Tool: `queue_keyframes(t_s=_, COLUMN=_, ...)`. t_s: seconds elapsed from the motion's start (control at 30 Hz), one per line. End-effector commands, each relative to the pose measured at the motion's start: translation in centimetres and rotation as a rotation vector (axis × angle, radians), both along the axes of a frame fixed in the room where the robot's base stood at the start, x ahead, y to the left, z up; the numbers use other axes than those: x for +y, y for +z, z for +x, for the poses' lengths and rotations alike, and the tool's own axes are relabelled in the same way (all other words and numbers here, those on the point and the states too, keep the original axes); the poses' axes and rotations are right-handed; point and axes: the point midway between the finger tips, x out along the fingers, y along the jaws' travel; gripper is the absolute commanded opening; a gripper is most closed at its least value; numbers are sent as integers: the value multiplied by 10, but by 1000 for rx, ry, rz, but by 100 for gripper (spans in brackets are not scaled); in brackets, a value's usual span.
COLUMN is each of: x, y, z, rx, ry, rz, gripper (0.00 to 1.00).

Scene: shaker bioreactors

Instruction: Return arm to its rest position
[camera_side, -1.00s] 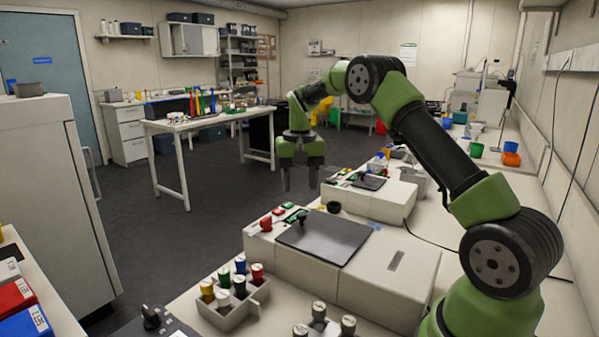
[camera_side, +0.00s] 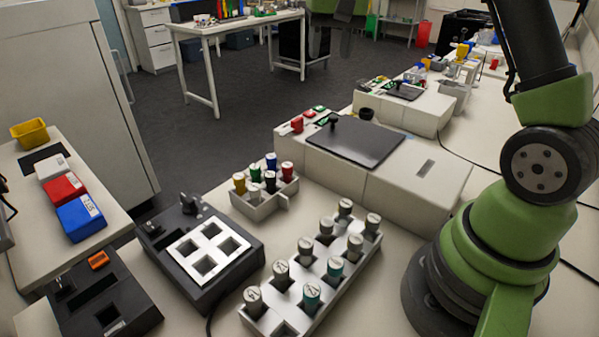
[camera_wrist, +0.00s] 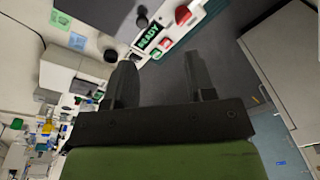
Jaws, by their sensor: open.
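My upper arm (camera_side: 527,45) rises from my green base (camera_side: 500,250) at the right of the side view and leaves the frame at the top.
A rack of capped vials (camera_side: 318,318), a smaller vial rack (camera_side: 275,200) and a black device with a white four-well plate (camera_side: 210,252) stand on the near bench. The wrist view shows a green READY display (camera_wrist: 150,38) beside a red knob (camera_wrist: 185,13). Open floor (camera_side: 250,120) lies beyond.

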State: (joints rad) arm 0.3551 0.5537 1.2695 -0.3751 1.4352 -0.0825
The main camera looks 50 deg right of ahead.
Motion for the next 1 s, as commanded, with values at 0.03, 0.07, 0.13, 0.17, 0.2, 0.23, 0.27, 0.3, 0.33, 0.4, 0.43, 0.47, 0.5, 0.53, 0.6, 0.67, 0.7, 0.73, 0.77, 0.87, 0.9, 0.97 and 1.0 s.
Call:
queue_keyframes(t_s=0.03, x=16, y=18, z=-10, rx=-40, ry=31, rz=-3, gripper=50)
queue_keyframes(t_s=0.07, x=25, y=26, z=-17, rx=-62, ry=49, rz=-4, gripper=50)
queue_keyframes(t_s=0.13, x=45, y=43, z=-33, rx=-115, ry=87, rz=-4, gripper=50)
queue_keyframes(t_s=0.17, x=54, y=49, z=-41, rx=-138, ry=103, rz=-5, gripper=50)
queue_keyframes(t_s=0.2, x=65, y=56, z=-52, rx=-167, ry=122, rz=-3, gripper=50)
queue_keyframes(t_s=0.23, x=73, y=61, z=-61, rx=-189, ry=138, rz=-2, gripper=50)
queue_keyframes(t_s=0.27, x=80, y=65, z=-70, rx=-212, ry=152, rz=-1, gripper=50)
queue_keyframes(t_s=0.3, x=90, y=69, z=-83, rx=-243, ry=172, rz=1, gripper=50)
queue_keyframes(t_s=0.33, x=96, y=72, z=-93, rx=-266, ry=187, rz=4, gripper=50)
queue_keyframes(t_s=0.4, x=111, y=75, z=-116, rx=-318, ry=218, rz=10, gripper=50)
queue_keyframes(t_s=0.43, x=117, y=75, z=-126, rx=-340, ry=232, rz=13, gripper=50)
queue_keyframes(t_s=0.47, x=122, y=74, z=-136, rx=-363, ry=243, rz=17, gripper=50)
queue_keyframes(t_s=0.5, x=129, y=73, z=-148, rx=-392, ry=260, rz=21, gripper=50)
queue_keyframes(t_s=0.53, x=133, y=71, z=-158, rx=-411, ry=270, rz=24, gripper=50)
queue_keyframes(t_s=0.6, x=140, y=66, z=-176, rx=-454, ry=293, rz=32, gripper=50)
queue_keyframes(t_s=0.67, x=145, y=60, z=-188, rx=-484, ry=308, rz=39, gripper=50)
queue_keyframes(t_s=0.7, x=148, y=57, z=-195, rx=-500, ry=314, rz=43, gripper=50)
queue_keyframes(t_s=0.73, x=149, y=55, z=-199, rx=-511, ry=320, rz=45, gripper=50)
queue_keyframes(t_s=0.77, x=150, y=53, z=-203, rx=-519, ry=323, rz=48, gripper=50)
queue_keyframes(t_s=0.87, x=152, y=48, z=-210, rx=-537, ry=331, rz=52, gripper=50)
queue_keyframes(t_s=0.9, x=153, y=47, z=-211, rx=-540, ry=332, rz=53, gripper=50)
queue_keyframes(t_s=0.97, x=153, y=46, z=-212, rx=-541, ry=333, rz=54, gripper=50)
queue_keyframes(t_s=1.0, x=153, y=46, z=-212, rx=-540, ry=333, rz=54, gripper=50)
